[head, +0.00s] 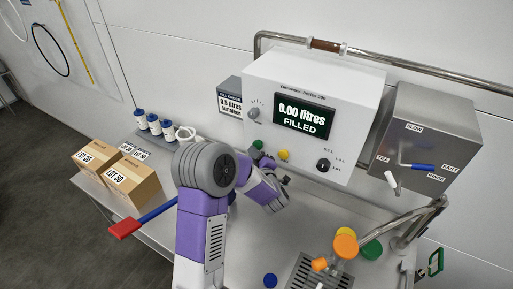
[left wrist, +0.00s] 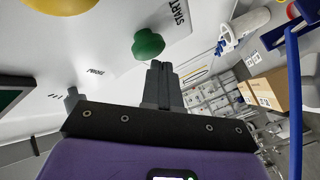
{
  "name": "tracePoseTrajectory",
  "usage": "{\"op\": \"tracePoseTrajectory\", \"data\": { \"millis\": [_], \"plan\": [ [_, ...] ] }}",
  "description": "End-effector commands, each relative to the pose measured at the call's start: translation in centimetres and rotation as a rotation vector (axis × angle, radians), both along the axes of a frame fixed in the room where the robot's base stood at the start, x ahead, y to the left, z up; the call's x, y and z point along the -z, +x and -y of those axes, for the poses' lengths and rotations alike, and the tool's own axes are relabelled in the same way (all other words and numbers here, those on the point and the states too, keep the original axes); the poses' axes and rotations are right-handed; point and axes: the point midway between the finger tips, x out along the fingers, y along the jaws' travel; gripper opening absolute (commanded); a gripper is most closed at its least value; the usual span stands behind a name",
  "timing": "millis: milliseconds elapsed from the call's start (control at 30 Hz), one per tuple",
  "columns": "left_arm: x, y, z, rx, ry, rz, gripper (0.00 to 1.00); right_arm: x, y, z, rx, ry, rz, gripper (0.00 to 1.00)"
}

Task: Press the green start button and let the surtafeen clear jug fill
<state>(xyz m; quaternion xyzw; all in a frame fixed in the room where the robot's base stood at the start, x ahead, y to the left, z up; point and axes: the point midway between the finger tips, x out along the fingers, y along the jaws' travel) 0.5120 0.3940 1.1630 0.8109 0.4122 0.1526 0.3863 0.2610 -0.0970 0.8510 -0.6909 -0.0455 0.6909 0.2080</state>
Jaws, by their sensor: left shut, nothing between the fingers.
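The green start button (head: 258,144) is a round knob on the lower front of the white dispenser (head: 320,90). It shows close up in the left wrist view (left wrist: 148,43), beside the START label. My left gripper (head: 284,181) is shut and empty, below the panel. In the left wrist view its fingertips (left wrist: 158,68) are just below the button, with a gap appearing between them; exact depth is hard to tell. The display (head: 303,117) reads 0.00 litres FILLED. A clear vessel with an orange top (head: 345,246) stands by the drip grille; I cannot tell if it is the surtafeen jug.
A yellow button (head: 283,155) and black selector knob (head: 323,165) are right of the green button. A steel box (head: 430,130) with levers stands right. Cardboard boxes (head: 132,180) and blue-capped bottles (head: 154,124) are left. The drip grille (head: 305,271) is in front.

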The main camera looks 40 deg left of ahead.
Motion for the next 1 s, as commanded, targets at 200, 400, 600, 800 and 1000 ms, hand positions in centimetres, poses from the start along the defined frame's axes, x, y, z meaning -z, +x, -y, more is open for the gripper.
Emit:
{"op": "tracePoseTrajectory", "data": {
  "millis": [200, 400, 600, 800, 1000],
  "plan": [
    [-0.04, 0.05, -0.01, 0.0, 0.0, 0.0, 0.0, 0.02, 0.0, -0.01, 0.0, 0.0, 0.0, 0.61],
    [-0.03, 0.1, -0.01, 0.0, 0.0, 0.0, 0.0, 0.04, 0.0, 0.0, 0.0, 0.0, 0.0, 0.61],
    [0.01, 0.32, -0.03, 0.0, -0.001, 0.001, 0.0, 0.14, 0.0, 0.0, 0.0, 0.0, 0.0, 0.61],
    [-0.01, 0.57, -0.06, 0.0, -0.001, 0.001, 0.0, 0.23, 0.0, 0.0, 0.0, 0.0, 0.0, 0.61],
    [0.0, 0.81, -0.08, 0.0, 0.0, 0.0, 0.0, 0.32, 0.0, 0.0, 0.0, 0.0, 0.0, 0.61]
  ]
}}
